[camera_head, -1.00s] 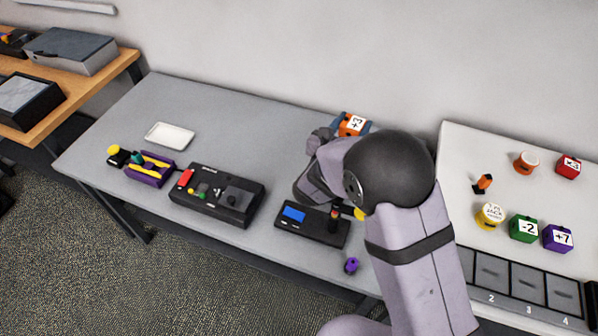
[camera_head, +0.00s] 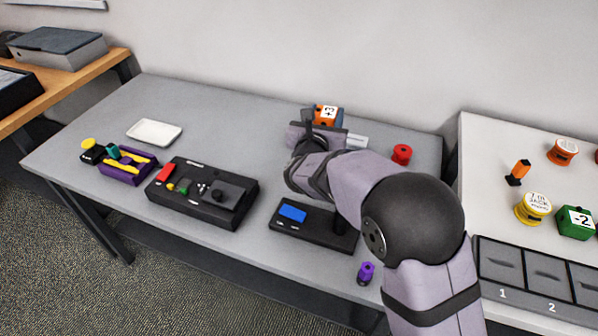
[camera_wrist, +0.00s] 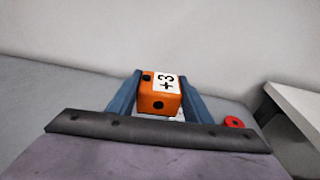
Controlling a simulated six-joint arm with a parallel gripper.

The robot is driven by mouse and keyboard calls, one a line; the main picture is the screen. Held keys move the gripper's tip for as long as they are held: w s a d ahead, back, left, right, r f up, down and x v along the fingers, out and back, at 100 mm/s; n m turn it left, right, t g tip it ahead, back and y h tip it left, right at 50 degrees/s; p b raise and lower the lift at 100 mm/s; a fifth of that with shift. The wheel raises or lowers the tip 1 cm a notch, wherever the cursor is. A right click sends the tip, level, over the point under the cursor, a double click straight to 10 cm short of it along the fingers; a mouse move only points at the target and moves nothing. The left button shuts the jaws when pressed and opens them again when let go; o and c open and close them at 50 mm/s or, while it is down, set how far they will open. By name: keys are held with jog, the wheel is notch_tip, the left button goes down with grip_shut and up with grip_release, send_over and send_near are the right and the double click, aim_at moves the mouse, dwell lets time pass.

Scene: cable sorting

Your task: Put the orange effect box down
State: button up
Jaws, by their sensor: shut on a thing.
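The orange effect box (camera_head: 325,115) has a white "+3" label on top. It is held between the two blue fingers of my gripper (camera_head: 323,121), near the back edge of the grey table by the wall. In the wrist view the box (camera_wrist: 158,97) sits between the fingers (camera_wrist: 160,98), its label upward and dark round marks on its near face. The gripper is shut on it. I cannot tell whether its underside touches the table. Part of a white object (camera_head: 356,141) shows just right of the gripper; its rest is hidden.
A red spool (camera_head: 402,154) stands to the right of the box. A black device with a blue screen (camera_head: 291,214), a control box (camera_head: 181,208) and a purple piece (camera_head: 365,272) lie nearer. A white dish (camera_head: 154,132) is at left. The back left surface is clear.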

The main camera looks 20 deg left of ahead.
jog(key=a+f+n+y+b, duration=0.2)
jog(key=a+b, duration=0.5)
jog(key=b, duration=0.8)
jog(key=shift+s+f+n+g+y, duration=0.2)
jog(key=shift+n+g+y, duration=0.3)
jog(key=shift+y, duration=0.6)
jog(key=shift+r, duration=0.1)
jog(key=shift+f+b, duration=2.7)
jog(key=shift+f, duration=2.35)
jog(key=shift+f+b, duration=0.65)
jog(key=shift+b, duration=0.15)
